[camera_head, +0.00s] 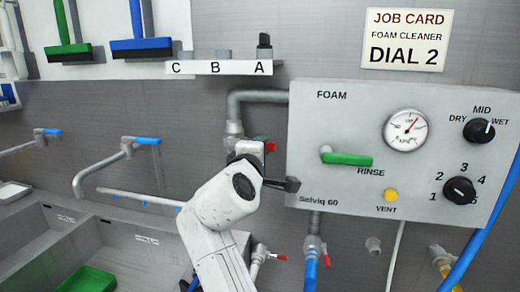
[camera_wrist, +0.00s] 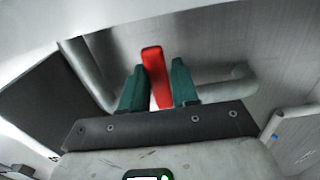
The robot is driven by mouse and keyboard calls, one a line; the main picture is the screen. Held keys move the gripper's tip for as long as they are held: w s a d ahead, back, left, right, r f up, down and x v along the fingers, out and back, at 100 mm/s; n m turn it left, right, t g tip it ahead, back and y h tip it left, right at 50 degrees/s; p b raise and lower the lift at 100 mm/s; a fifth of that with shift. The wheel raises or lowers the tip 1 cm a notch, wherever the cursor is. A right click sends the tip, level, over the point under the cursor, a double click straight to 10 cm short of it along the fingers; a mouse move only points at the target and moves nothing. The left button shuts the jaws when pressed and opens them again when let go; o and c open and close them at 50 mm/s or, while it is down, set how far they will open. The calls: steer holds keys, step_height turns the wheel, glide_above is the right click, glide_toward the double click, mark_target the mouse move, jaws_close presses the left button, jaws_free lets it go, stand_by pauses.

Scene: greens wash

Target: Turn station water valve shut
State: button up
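The station water valve has a red handle (camera_head: 271,146) at the lower end of the grey elbow pipe (camera_head: 235,112), left of the foam panel. My gripper (camera_head: 262,165) is raised just in front of and below it, and my arm hides much of the valve body. In the wrist view the red handle (camera_wrist: 156,78) stands between the two teal fingers of my gripper (camera_wrist: 160,64). It leans towards the left finger at its top. A narrow gap shows beside its lower part, so the fingers look apart around it. Firm contact is not visible.
The foam panel (camera_head: 310,150) with gauge, green rinse lever (camera_head: 347,159) and dials is close on the right. Lower red-handled taps (camera_head: 322,257) are below. A labelled shelf (camera_head: 218,68) is above. Sinks and blue-handled faucets (camera_head: 147,141) fill the left.

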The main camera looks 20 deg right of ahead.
steer(key=o, duration=0.4)
steer(key=shift+c, duration=0.2)
steer(key=b+v, duration=0.1)
steer(key=v, duration=0.9)
steer(key=shift+s+a+b, duration=0.25)
steer(key=shift+s+b, duration=0.05)
steer(key=shift+s, duration=0.1)
